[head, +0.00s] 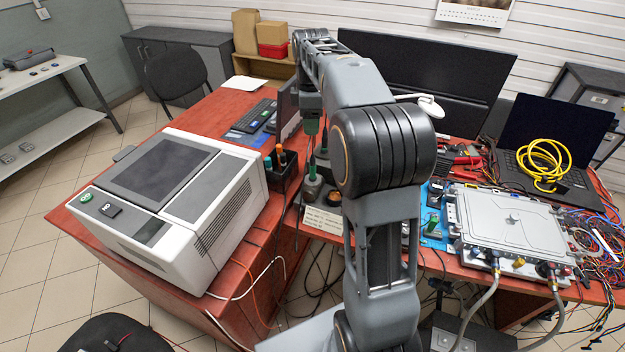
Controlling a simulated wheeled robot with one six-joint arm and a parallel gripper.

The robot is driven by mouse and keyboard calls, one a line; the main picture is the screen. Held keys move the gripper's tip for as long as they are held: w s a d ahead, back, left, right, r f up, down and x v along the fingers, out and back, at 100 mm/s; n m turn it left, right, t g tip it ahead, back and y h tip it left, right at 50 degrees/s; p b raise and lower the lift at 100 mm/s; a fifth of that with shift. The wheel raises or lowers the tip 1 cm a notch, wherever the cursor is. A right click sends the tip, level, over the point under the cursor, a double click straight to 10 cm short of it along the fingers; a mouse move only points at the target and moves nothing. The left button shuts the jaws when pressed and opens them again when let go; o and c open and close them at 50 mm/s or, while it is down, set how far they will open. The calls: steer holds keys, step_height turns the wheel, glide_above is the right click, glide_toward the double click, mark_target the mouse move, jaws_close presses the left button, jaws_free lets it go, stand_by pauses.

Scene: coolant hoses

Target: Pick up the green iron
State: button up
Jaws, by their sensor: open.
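A green-handled iron (323,143) appears to stand upright in a dark stand on the red table, just left of my arm's big joint. A second green piece (312,168) shows on a dark stand close beside it; I cannot tell whether it is a separate tool. My gripper (311,122) hangs down from the arm's end, just above and slightly left of these green handles. It is open. The fingertips are small and dark here, and I cannot tell whether they touch a handle. My forearm hides part of the table to the right.
A dark holder with orange and green handles (280,158) stands left of the gripper, beside a white boxy machine (170,200). A keyboard (254,115) and dark monitor (425,80) are behind. A grey metal case (505,220) with hoses and a laptop with yellow cable (541,160) fill the right.

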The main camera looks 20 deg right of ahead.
mark_target(313, 154)
steer(key=shift+n, duration=0.3)
steer(key=f, duration=0.5)
steer(key=f+b, duration=0.1)
steer(key=f, duration=0.2)
steer(key=shift+w+d+f, duration=0.1)
steer(key=shift+w+d, duration=0.2)
steer(key=shift+w, duration=0.05)
steer(key=shift+s+f, duration=0.1)
steer(key=shift+f, duration=3.05)
steer(key=shift+c, duration=0.4)
jaws_close()
